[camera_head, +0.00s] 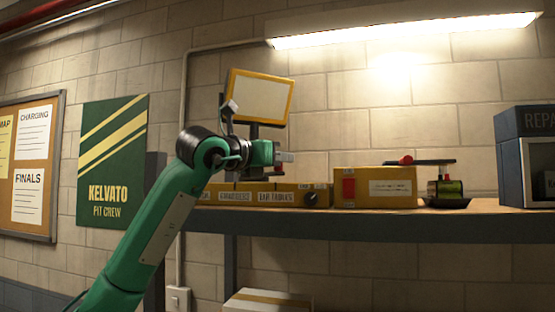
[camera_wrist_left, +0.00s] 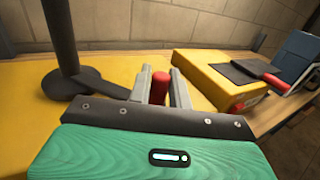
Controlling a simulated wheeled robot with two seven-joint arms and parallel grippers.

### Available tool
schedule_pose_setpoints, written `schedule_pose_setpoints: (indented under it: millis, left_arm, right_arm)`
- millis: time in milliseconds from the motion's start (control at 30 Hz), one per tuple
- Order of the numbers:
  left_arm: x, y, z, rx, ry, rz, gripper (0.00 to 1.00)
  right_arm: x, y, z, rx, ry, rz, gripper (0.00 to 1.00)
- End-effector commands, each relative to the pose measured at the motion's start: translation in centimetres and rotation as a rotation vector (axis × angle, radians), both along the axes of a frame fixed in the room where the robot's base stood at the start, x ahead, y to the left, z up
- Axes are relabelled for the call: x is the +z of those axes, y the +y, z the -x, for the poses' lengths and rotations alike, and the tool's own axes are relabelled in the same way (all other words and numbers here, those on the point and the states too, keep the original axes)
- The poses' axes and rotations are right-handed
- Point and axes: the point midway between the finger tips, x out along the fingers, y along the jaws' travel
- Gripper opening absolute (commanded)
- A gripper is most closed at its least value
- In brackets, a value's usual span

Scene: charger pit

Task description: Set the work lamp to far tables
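The work lamp (camera_head: 260,97) has a pale panel in a yellow frame on a dark post, above the shelf at centre. In the left wrist view its dark post and round foot (camera_wrist_left: 78,82) appear at upper left, on a yellow surface. My left gripper (camera_head: 287,157) is just below and right of the panel in the head view. In the left wrist view its two grey fingers (camera_wrist_left: 162,88) are apart, with a red upright knob (camera_wrist_left: 160,84) between them; whether they touch it is unclear. The knob's lower part is hidden by the gripper. My right gripper is not in view.
The shelf (camera_head: 430,226) carries low yellow labelled boxes (camera_head: 275,197) and a larger yellow box (camera_head: 375,190). A dark tray (camera_head: 447,202) holds a small item. A dark blue case (camera_head: 525,160) stands at right. Brick wall lies behind.

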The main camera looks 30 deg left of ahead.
Motion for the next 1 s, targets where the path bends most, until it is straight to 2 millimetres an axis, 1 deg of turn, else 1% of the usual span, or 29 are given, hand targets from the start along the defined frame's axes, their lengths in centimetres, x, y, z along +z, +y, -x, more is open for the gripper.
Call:
schedule_pose_setpoints:
  millis: [33,67,100,333,467,567,800,1000]
  left_arm:
    - [0.1,0.0,0.0,0.000,-0.002,0.001,0.30]
    - [0.1,0.0,0.0,0.000,-0.001,0.000,0.36]
    - [0.1,0.0,0.0,0.000,-0.001,0.000,0.37]
    - [0.0,0.0,0.0,0.001,0.000,0.000,0.37]
    - [-0.2,0.3,0.7,0.001,-0.001,-0.001,0.37]
    - [-0.4,0.7,2.1,0.003,-0.002,0.000,0.37]
    - [-0.5,2.2,7.5,0.002,-0.004,0.000,0.37]
    - [-0.3,3.3,11.2,0.001,-0.003,-0.001,0.37]
  right_arm:
    - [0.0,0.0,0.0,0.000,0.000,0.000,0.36]
    - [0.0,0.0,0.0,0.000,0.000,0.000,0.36]
    - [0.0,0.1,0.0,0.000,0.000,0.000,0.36]
    - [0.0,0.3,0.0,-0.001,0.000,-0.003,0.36]
    - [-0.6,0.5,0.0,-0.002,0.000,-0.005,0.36]
    - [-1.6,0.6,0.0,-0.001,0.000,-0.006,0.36]
    - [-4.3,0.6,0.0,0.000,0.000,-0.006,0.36]
    - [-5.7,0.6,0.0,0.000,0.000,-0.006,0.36]
